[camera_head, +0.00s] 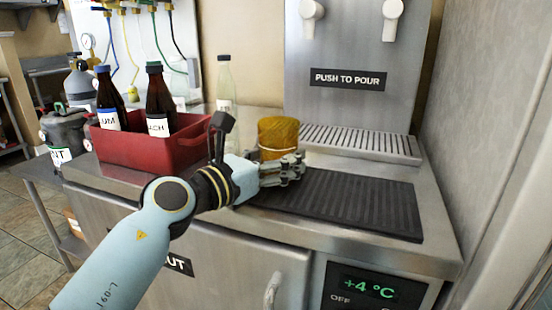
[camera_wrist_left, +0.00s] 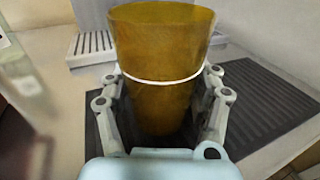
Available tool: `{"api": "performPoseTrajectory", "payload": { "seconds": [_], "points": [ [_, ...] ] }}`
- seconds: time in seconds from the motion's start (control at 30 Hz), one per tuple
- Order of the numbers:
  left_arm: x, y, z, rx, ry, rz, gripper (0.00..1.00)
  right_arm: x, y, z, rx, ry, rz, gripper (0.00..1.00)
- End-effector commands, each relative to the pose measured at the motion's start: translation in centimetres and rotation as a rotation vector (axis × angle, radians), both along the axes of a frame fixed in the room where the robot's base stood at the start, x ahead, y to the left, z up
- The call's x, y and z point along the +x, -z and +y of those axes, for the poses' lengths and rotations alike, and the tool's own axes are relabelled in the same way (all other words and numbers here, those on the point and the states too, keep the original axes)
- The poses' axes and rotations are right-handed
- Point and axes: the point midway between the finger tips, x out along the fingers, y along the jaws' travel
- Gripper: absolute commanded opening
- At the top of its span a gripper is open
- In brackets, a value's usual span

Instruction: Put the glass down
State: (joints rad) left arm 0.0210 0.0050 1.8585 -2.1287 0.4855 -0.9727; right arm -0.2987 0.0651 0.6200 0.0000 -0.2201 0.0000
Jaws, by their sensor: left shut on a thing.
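The glass (camera_head: 279,134) is an amber tumbler with a pale band around it. It looks upright. My left gripper (camera_head: 292,168) is shut on its lower half, with one finger on each side. In the left wrist view the glass (camera_wrist_left: 165,60) stands between the fingers of the left gripper (camera_wrist_left: 163,98). The glass is at the left end of the black ribbed mat (camera_head: 375,205). The gripper hides its base in the head view, so I cannot tell whether it touches the mat. My right gripper is not in view.
A red crate (camera_head: 185,153) with dark bottles stands left of my gripper. A clear bottle (camera_head: 226,85) stands behind my wrist. The steel dispenser (camera_head: 350,45) with its drip grille (camera_head: 360,140) is behind the mat. The mat's right part is bare.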

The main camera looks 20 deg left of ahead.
Motion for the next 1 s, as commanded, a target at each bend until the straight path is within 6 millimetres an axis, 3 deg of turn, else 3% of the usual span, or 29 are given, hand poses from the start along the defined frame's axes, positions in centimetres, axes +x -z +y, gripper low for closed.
{"api": "performPoseTrajectory", "payload": {
  "seconds": [0.1,0.13,0.3,0.67,0.77,1.0],
  "points": [
    [0.0,0.3,0.0,0.0,0.0,-0.001,0.15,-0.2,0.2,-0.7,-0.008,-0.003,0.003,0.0],
    [0.0,0.4,0.0,0.0,0.0,0.0,0.62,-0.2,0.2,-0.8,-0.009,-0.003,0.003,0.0],
    [0.0,0.2,0.0,0.0,0.0,-0.001,0.85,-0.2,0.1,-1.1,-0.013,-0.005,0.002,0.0],
    [-0.1,-0.2,0.1,0.001,0.0,-0.001,0.86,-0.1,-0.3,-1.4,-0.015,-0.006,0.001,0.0],
    [-1.4,0.0,0.7,0.001,-0.001,0.0,0.86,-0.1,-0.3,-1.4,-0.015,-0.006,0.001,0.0],
    [-6.4,0.0,2.8,0.004,0.001,0.002,0.86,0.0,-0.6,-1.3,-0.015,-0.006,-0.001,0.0]
  ]
}}
